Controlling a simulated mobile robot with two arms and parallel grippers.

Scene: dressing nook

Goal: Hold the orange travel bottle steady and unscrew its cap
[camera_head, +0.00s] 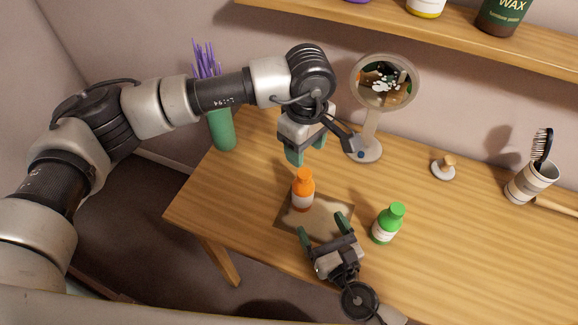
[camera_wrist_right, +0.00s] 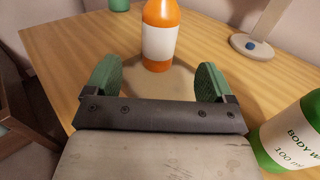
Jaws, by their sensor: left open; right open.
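The orange travel bottle (camera_head: 302,196) stands upright on a small mat (camera_head: 326,224) on the table, with its orange cap (camera_head: 304,175) on. In the right wrist view the bottle (camera_wrist_right: 159,38) shows its white label, and its top is cut off. My left gripper (camera_head: 298,155) is open and points down, above and just behind the bottle, apart from it. My right gripper (camera_head: 327,226) is open in front of the bottle. Its green fingers (camera_wrist_right: 158,82) face the bottle, which stands beyond their tips, between them in line.
A green bottle (camera_head: 385,226) stands close to the right of my right gripper. A round mirror (camera_head: 369,149) stands behind, near my left gripper. A green vase (camera_head: 222,132) is at the back left. A brush cup (camera_head: 530,183) and small knobbed item (camera_head: 443,171) are right.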

